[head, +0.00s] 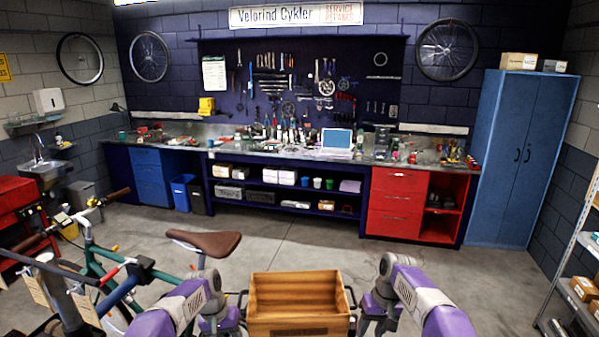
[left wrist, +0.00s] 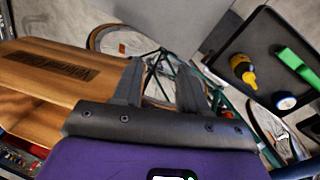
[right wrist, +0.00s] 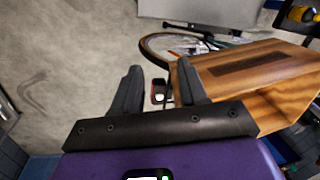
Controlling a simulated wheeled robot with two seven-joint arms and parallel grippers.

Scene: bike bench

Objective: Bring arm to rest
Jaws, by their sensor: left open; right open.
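My right gripper (right wrist: 160,90) is open and empty in the right wrist view, its two dark fingers apart with grey floor and a small dark item behind them. My left gripper (left wrist: 162,82) is open and empty in the left wrist view, with part of the green bicycle behind its fingers. In the head view both purple arms come in at the bottom, one on each side of a wooden crate (head: 294,290). The crate also shows beside the fingers in the left wrist view (left wrist: 50,72) and the right wrist view (right wrist: 240,68). Both fingertip pairs are hard to make out in the head view.
A green bicycle (head: 110,262) with a brown saddle (head: 205,243) stands close on the left. A dark tray (left wrist: 272,62) holds a yellow bottle and a green item. The workbench (head: 250,150) and blue cabinet (head: 520,160) stand at the back. Floor between is clear.

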